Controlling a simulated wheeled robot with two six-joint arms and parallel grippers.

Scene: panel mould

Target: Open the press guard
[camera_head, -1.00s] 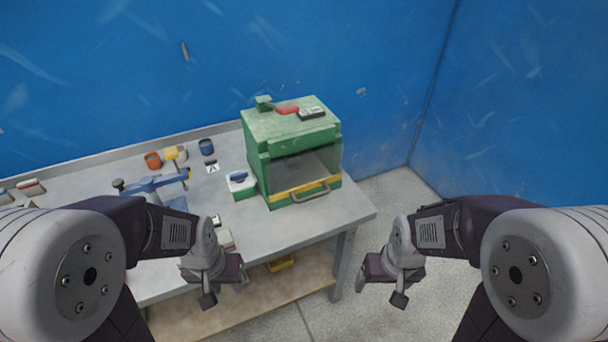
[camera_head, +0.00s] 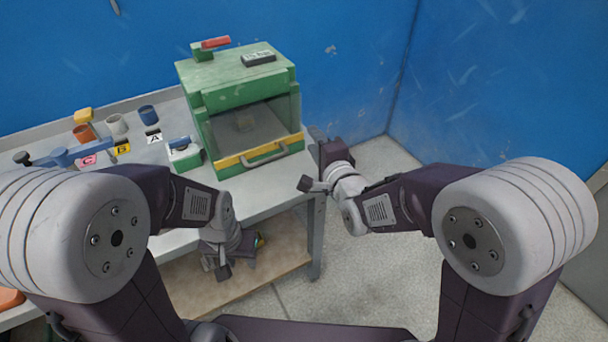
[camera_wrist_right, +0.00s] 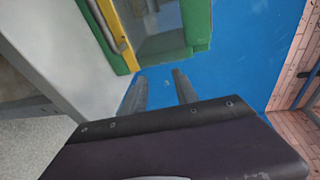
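The green press (camera_head: 238,85) stands on the bench. Its clear guard window (camera_head: 250,128) is down, with a yellow bar (camera_head: 232,160) and a grey handle (camera_head: 265,158) along the lower front edge. My right gripper (camera_head: 318,168) is just right of the press front, apart from the handle. In the right wrist view its two fingers (camera_wrist_right: 159,90) stand apart with nothing between them; the yellow bar and handle (camera_wrist_right: 112,30) are at the upper left. My left gripper (camera_head: 232,258) hangs below and in front of the bench edge; its fingers are not clear.
The bench (camera_head: 250,193) holds a white and green box (camera_head: 184,153), a blue clamp-like tool (camera_head: 62,157) and several small cups left of the press. A red lever (camera_head: 215,43) is on the press top. Blue walls stand behind and right. Floor right of the bench is clear.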

